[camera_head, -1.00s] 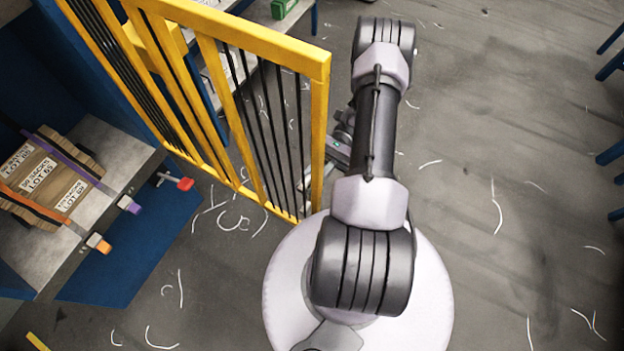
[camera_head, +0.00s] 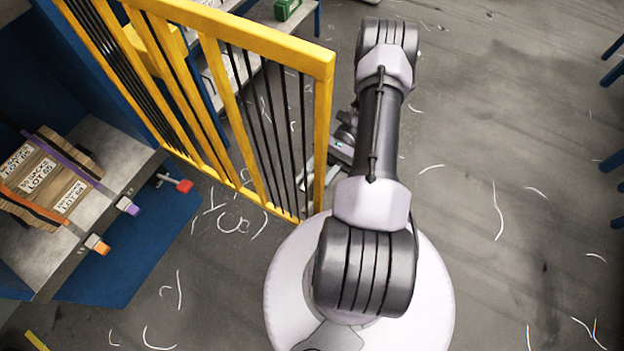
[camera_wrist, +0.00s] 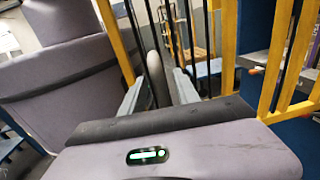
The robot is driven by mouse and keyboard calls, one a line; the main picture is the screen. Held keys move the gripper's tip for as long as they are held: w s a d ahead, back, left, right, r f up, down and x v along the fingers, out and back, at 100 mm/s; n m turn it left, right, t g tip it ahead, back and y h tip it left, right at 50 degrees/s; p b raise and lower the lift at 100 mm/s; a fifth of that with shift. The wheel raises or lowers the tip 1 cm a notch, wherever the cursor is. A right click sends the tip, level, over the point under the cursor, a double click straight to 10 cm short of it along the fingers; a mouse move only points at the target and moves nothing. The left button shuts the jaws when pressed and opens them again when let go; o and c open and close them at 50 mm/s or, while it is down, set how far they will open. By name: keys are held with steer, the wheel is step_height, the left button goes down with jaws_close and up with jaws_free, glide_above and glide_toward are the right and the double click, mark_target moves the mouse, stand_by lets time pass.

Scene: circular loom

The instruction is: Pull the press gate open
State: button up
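The press gate (camera_head: 232,85) is a yellow frame with black bars, standing partly swung out to the left of my arm in the head view. In the wrist view its yellow posts and black bars (camera_wrist: 188,35) stand just ahead. A grey upright handle (camera_wrist: 155,72) stands in front of the bars. My gripper (camera_wrist: 158,92) has one finger on each side of this handle and appears shut on it; the exact contact is hard to see. In the head view my gripper (camera_head: 342,148) is a small dark shape beside the gate's free edge, with its fingertips mostly hidden.
The grey floor (camera_head: 540,130) to the right is open, with scattered white threads. Blue legs (camera_head: 612,160) stand at the right edge.

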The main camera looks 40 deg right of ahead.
steer(key=w+d+p, duration=0.1)
steer(key=d, duration=0.6)
steer(key=shift+d, duration=0.25)
steer(key=shift+w, duration=0.1)
